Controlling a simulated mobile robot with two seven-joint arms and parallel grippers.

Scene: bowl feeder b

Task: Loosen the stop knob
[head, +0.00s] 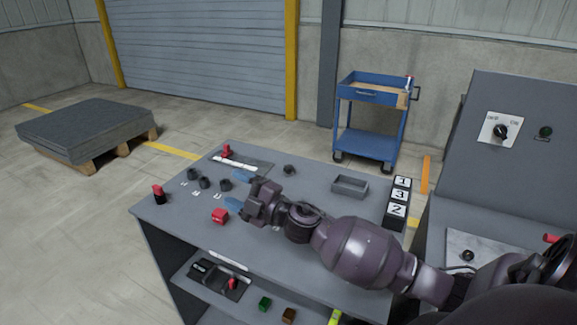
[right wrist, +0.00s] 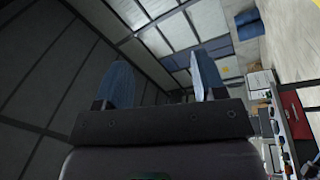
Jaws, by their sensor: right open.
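I cannot tell for sure which part is the stop knob. A small black knob (head: 289,169) stands on the grey table behind my right gripper. A red-topped part (head: 227,151) stands by a white strip at the table's back left. A black knob (head: 467,255) sits on a light plate at the right. My right gripper (head: 241,190) is over the table, open, with its two blue fingers apart. The fingers also show in the right wrist view (right wrist: 162,82), with nothing between them. My left gripper is not in view.
On the table (head: 330,217) are several dark round parts (head: 204,183), a red block (head: 219,216), a grey tray (head: 350,186) and numbered blocks (head: 399,196). A sloped panel (head: 530,110) with a rotary switch (head: 501,131) rises at right. A blue cart (head: 372,95) stands behind.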

